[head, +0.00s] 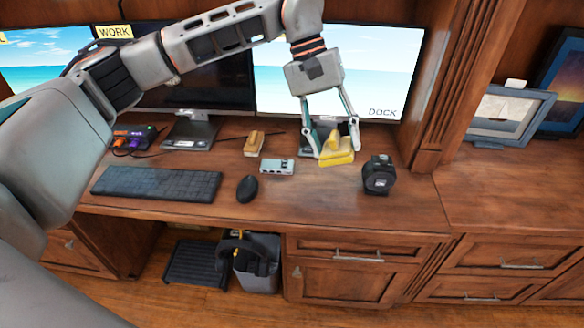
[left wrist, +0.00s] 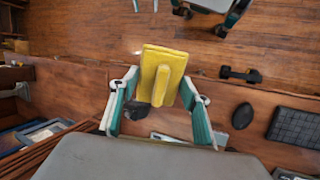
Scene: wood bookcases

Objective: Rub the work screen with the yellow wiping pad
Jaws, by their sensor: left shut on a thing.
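The yellow wiping pad (head: 337,158) has a raised grip and is held by my left gripper (head: 337,141), just above the desk in front of the DOCK screen. In the left wrist view the pad (left wrist: 152,82) sits between the fingers of my left gripper (left wrist: 160,108), its flat face clear of them. The work screen (head: 218,88) is the dark monitor left of the DOCK screen, marked by a yellow WORK label (head: 115,32). My left arm hides much of it. Teal and grey parts at the top of the left wrist view may be my right gripper; its state is unclear.
The bright DOCK screen (head: 385,75) stands behind the gripper. A tan brush-like block (head: 254,143), small grey box (head: 277,166), mouse (head: 246,189), keyboard (head: 157,184) and black device (head: 378,175) lie on the desk. The desk's front right is clear.

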